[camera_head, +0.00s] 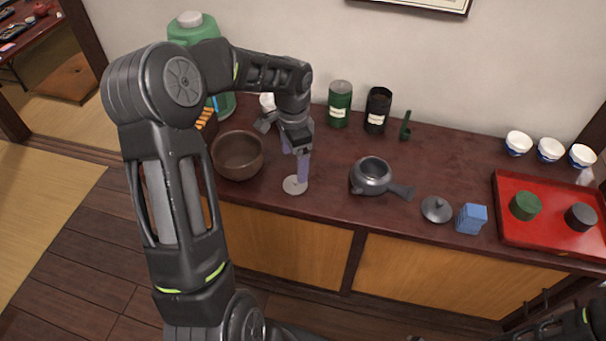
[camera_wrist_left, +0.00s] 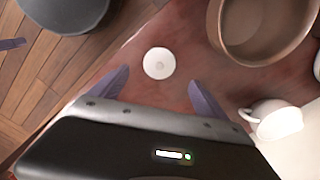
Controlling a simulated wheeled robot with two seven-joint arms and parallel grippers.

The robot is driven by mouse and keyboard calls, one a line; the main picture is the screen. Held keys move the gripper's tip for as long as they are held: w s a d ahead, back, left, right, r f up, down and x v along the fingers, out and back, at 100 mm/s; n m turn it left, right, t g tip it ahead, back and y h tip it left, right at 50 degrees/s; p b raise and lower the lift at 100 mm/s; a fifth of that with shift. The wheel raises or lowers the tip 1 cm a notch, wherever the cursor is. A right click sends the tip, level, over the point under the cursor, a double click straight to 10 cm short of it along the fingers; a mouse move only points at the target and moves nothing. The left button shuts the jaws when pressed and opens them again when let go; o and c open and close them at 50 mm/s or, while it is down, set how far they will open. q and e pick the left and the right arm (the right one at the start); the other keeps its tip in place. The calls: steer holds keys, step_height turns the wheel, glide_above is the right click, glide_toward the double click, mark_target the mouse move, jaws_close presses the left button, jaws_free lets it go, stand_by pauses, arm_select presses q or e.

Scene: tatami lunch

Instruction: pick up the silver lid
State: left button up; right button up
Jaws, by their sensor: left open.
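The silver lid (camera_head: 295,186) is a small pale disc lying flat on the dark red counter near its front edge, right of the brown bowl. In the left wrist view the lid (camera_wrist_left: 158,63) shows as a round disc with a small centre knob. My left gripper (camera_head: 296,164) points down above the lid, with its lavender fingers spread and nothing between them. In the left wrist view the lid appears between and slightly beyond the fingertips; the exact height gap is hard to tell. Part of my right arm shows at the bottom right, but its gripper does not.
A brown bowl (camera_head: 238,156) stands left of the lid, with a white cup (camera_head: 267,102) behind. A dark teapot (camera_head: 371,174), a dark grey lid (camera_head: 437,210) and a blue box (camera_head: 471,218) lie to the right. Green (camera_head: 340,104) and black canisters stand behind.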

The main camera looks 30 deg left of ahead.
mark_target(294, 181)
arm_select(q)
steer(key=shift+s+r, duration=0.1)
steer(key=shift+s, duration=0.15)
steer(key=shift+w+f, duration=0.1)
steer(key=shift+f, duration=1.25)
steer(key=shift+f+p, duration=0.45)
steer(key=shift+f, duration=2.2)
steer(key=c, duration=1)
